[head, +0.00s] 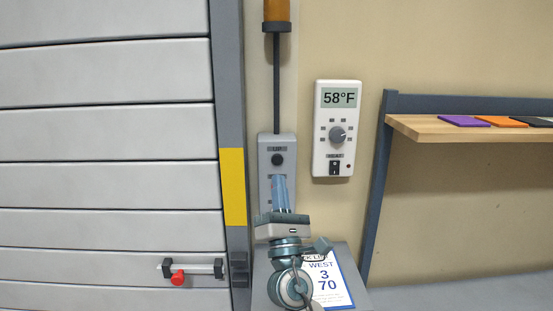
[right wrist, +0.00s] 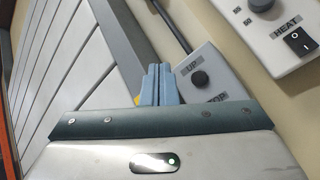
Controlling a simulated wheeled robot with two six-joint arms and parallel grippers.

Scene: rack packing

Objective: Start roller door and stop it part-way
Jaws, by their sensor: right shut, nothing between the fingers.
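The grey roller door (head: 105,130) with wide slats fills the left of the head view; its bottom edge is out of view. The grey control box (head: 264,185) hangs on the wall right of the door frame. Its dark top button (head: 277,159) is labelled UP in the right wrist view (right wrist: 200,78). A STOP label (right wrist: 216,98) shows below it there; that button and anything lower are hidden by my gripper. My right gripper (head: 280,179) is shut and empty, its blue fingertips in front of the box just below the UP button. I cannot tell whether they touch. My left gripper is not in view.
A white thermostat (head: 337,129) reading 58°F with a HEAT switch is right of the box. A wooden shelf (head: 430,128) with coloured flat items is further right. A red-knobbed latch (head: 178,277) sits low on the door. A label sheet (head: 330,283) lies below the gripper.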

